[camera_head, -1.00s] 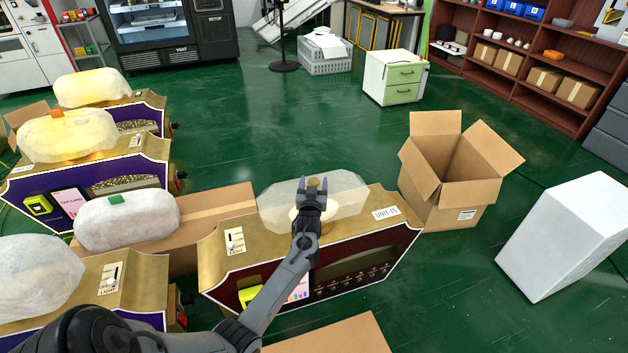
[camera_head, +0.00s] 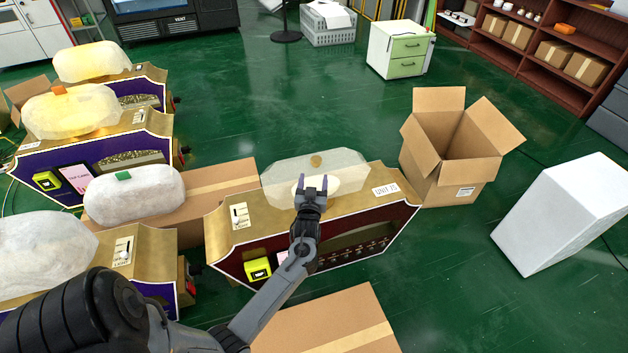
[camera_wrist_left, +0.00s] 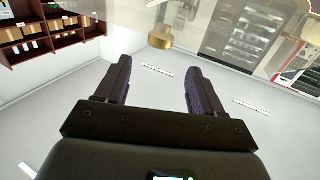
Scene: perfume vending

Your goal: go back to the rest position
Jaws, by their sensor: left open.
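My left gripper (camera_head: 312,184) is open and empty, its fingers pointing away from me. In the head view it overlaps the front of a clear faceted cover with a small gold knob (camera_head: 316,161) on top of the vending unit marked "UNIT 15" (camera_head: 240,240). I cannot tell whether it touches the cover. In the left wrist view both fingers (camera_wrist_left: 155,85) stand apart with nothing between them, and a gold knob (camera_wrist_left: 160,38) shows beyond them. My right gripper does not show.
Several purple-fronted units with pale covers (camera_head: 135,195) stand at the left. An open cardboard box (camera_head: 455,150) and a white block (camera_head: 560,215) are at the right. A closed carton (camera_head: 325,325) lies in front. Green floor (camera_head: 290,100) is clear behind.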

